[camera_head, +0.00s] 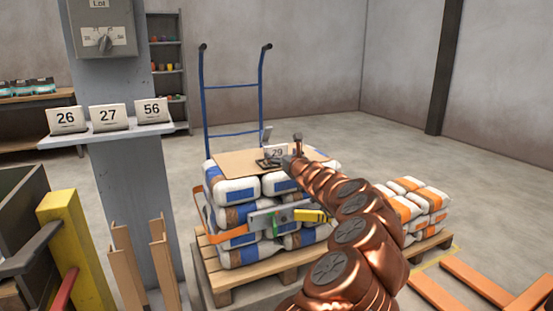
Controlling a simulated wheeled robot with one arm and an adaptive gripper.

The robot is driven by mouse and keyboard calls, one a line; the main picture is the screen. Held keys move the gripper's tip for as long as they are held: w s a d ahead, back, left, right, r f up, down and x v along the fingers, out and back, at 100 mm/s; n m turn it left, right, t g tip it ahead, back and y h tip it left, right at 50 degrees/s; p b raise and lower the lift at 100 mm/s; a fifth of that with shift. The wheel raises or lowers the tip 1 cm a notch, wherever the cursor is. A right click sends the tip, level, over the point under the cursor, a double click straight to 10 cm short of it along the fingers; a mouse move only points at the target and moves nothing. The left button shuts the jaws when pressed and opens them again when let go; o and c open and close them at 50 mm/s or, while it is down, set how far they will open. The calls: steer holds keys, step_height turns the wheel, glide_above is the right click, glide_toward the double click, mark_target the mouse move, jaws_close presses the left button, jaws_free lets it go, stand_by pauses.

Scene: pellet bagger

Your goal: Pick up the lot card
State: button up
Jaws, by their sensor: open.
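The gripper is open; whether a finger touches the card I cannot tell. Three more white cards stand on the grey shelf of the post at the left: 26 (66,120), 27 (108,117) and 56 (152,110). A grey box marked Lot (101,28) with a dial is above them.
White and blue bags (238,190) lie on a wooden pallet (228,288), with a yellow-handled tool (310,215) at their front. A blue hand truck (232,87) stands behind. Orange and white bags (420,195) are at the right. Open floor lies beyond.

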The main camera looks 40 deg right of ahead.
mark_target(277, 148)
steer(key=shift+b+x, duration=0.35)
steer(key=shift+x, duration=1.6)
steer(key=shift+r, duration=0.1)
steer(key=shift+c, duration=0.4)
steer(key=c, duration=0.7)
steer(key=shift+r+p, duration=0.35)
steer(key=shift+r, duration=0.1)
step_height(277, 148, up, 4)
steer(key=shift+f+p, duration=0.25)
steer(key=shift+p, duration=0.9)
steer(key=w+a+p, duration=0.1)
steer(key=w+a, duration=0.2)
steer(key=w, duration=0.1)
steer(key=w+a, duration=0.3)
steer(key=w, duration=0.1)
steer(key=w+a+p, duration=0.1)
steer(key=w+a, duration=0.2)
steer(key=w, duration=0.1)
steer(key=shift+w+a+r+p, duration=0.3)
steer(key=shift+w+a, duration=0.05)
steer(key=shift+w, duration=0.05)
